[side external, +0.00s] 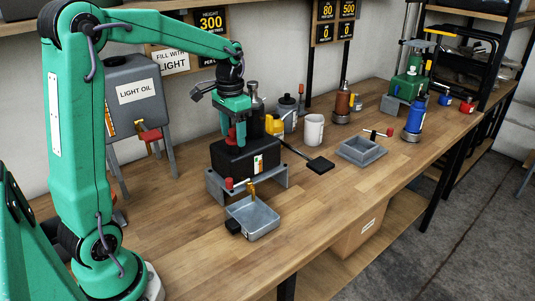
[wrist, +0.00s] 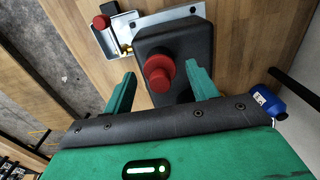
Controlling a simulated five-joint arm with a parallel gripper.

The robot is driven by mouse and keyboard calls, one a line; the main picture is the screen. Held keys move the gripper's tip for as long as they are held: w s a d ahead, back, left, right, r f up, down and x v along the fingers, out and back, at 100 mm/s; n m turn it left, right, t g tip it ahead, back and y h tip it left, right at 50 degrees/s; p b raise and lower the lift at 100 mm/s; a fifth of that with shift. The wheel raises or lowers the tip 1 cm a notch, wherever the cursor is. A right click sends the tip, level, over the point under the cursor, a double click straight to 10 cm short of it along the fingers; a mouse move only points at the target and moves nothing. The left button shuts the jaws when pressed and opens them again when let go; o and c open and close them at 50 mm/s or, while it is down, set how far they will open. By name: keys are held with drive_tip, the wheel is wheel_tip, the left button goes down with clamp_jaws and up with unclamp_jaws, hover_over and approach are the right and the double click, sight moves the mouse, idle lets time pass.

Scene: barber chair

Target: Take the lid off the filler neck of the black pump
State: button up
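The black pump (side external: 240,160) is a dark box on a grey metal stand on the workbench. In the wrist view its top (wrist: 180,40) fills the middle. A red lid (wrist: 159,75) with a round stepped top sits on the pump; the neck beneath it is hidden. My gripper (wrist: 161,69) is open, with one green finger on each side of the lid and a visible gap on both sides. In the side view my gripper (side external: 237,138) points down at the pump's top, and the lid (side external: 231,132) shows only partly by the fingers.
A grey tray (side external: 262,222) sits in front of the pump under a brass spout, beside a red knob (side external: 229,183). A white mug (side external: 314,130), a dark bottle (side external: 257,108) and a yellow container (side external: 273,125) stand behind.

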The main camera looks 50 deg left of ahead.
sight(234, 131)
drive_tip(key=c, duration=0.8)
drive_tip(key=shift+c, duration=0.2)
drive_tip(key=shift+r, duration=0.15)
drive_tip(key=shift+r, duration=0.55)
drive_tip(key=r, duration=0.3)
drive_tip(key=shift+d+r, duration=0.1)
drive_tip(key=shift+d, duration=0.3)
drive_tip(key=s+d+r, duration=0.2)
drive_tip(key=d+r, duration=0.4)
drive_tip(key=d, duration=0.4)
drive_tip(key=shift+s+d+r, duration=0.25)
drive_tip(key=shift+s+d, duration=0.05)
